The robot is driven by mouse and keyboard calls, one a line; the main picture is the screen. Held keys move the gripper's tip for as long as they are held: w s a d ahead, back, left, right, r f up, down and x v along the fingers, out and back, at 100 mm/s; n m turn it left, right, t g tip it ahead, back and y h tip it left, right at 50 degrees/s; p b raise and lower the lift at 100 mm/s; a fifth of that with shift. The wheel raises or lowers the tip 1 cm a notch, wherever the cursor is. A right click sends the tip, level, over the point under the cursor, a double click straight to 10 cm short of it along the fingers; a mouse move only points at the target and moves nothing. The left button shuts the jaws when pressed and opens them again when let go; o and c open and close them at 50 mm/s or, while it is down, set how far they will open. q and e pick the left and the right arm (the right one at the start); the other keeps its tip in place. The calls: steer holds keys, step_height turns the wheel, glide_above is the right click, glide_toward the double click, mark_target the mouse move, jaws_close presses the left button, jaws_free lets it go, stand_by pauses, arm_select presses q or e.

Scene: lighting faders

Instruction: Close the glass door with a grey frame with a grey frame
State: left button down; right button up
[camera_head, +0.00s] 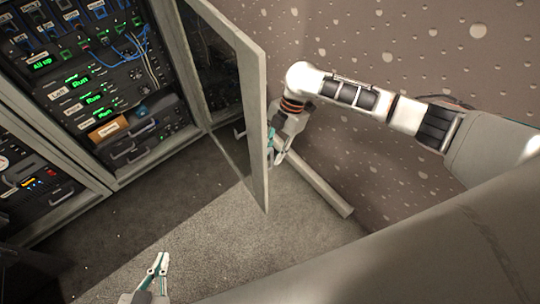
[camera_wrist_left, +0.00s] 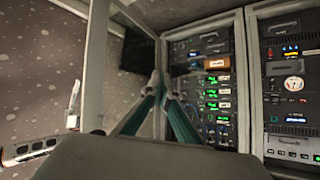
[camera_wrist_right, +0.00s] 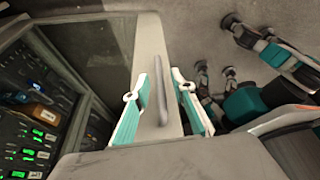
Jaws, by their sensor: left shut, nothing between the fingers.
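The glass door with a grey frame (camera_head: 256,110) stands wide open from the rack cabinet in the head view. Its frame also shows in the left wrist view (camera_wrist_left: 97,55) and the right wrist view (camera_wrist_right: 151,45). A grey bar handle (camera_wrist_right: 159,90) is on the frame. My right gripper (camera_wrist_right: 166,85) is open, with one finger on each side of the frame edge and the handle between them; contact cannot be told. The door partly hides this gripper in the head view. My left gripper (camera_head: 161,256) is shut and empty, low in front of the cabinet, apart from the door.
The open cabinet (camera_head: 190,60) holds several devices with green displays (camera_head: 80,84) and blue cables. Another rack bay (camera_head: 40,180) stands beside it at the left. Carpet floor (camera_head: 190,220) is clear between cabinet and door. A spotted wall (camera_head: 400,50) is behind my right arm.

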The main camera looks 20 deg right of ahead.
steer(key=shift+x, duration=1.2)
jaws_close()
steer(key=shift+a, duration=0.1)
